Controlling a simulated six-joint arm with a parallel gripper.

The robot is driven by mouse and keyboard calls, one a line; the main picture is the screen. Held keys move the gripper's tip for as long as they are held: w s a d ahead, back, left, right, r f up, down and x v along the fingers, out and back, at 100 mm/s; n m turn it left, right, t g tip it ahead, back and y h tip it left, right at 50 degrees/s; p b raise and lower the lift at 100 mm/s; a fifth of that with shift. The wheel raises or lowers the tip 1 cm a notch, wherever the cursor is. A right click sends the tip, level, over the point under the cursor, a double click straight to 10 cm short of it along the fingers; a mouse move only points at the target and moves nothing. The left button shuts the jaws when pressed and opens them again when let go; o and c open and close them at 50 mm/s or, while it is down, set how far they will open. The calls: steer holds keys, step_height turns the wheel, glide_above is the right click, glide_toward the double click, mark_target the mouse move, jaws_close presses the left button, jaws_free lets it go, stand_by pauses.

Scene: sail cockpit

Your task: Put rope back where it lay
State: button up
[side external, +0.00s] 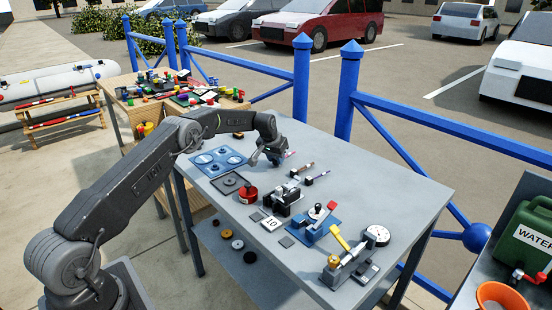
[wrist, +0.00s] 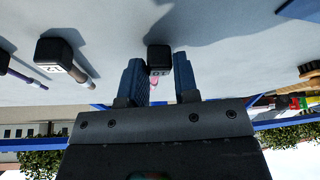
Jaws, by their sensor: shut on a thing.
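My gripper (side external: 266,157) is low over the far left part of the grey table. In the wrist view its two blue fingers (wrist: 158,80) are shut on a small black-ended piece (wrist: 158,58) with a pink shaft, partly hidden between them. The black end carries a small pale marking that I cannot read surely. Its pink tip (side external: 291,153) shows beside the gripper in the side view. I cannot tell if the piece touches the table. I can make out no rope in either view.
Two similar black-ended pieces, one brown-shafted (side external: 303,170) and one purple-shafted (side external: 318,178), lie close by. A blue panel (side external: 218,162), dark tray (side external: 228,183), red round item (side external: 248,194) and black vise (side external: 284,199) are near.

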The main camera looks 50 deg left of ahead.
steer(key=shift+f, duration=0.2)
steer(key=o, duration=1)
steer(key=s+d+r, duration=0.4)
steer(key=r, duration=0.3)
steer(key=s+d+r+m, duration=0.1)
steer(key=s+d+r, duration=0.25)
steer(key=r, duration=0.45)
steer(key=s+d+r, duration=0.3)
steer(key=s+r, duration=0.1)
steer(key=r, duration=0.3)
steer(key=s+d+r+m, duration=0.1)
steer(key=s+d+r, duration=0.6)
steer(key=s, duration=0.4)
steer(key=shift+m+t+h, duration=0.6)
steer(key=shift+m+h, duration=0.1)
steer(key=shift+m, duration=0.2)
steer(key=s+d+f, duration=0.1)
steer(key=s+d, duration=0.2)
steer(key=s, duration=0.4)
steer(key=s+d+f, duration=0.2)
steer(key=s+d, duration=0.1)
steer(key=s, duration=0.5)
steer(key=s+d+f, duration=0.2)
steer(key=s+d, duration=0.1)
steer(key=s, duration=0.4)
steer(key=shift+s, duration=0.2)
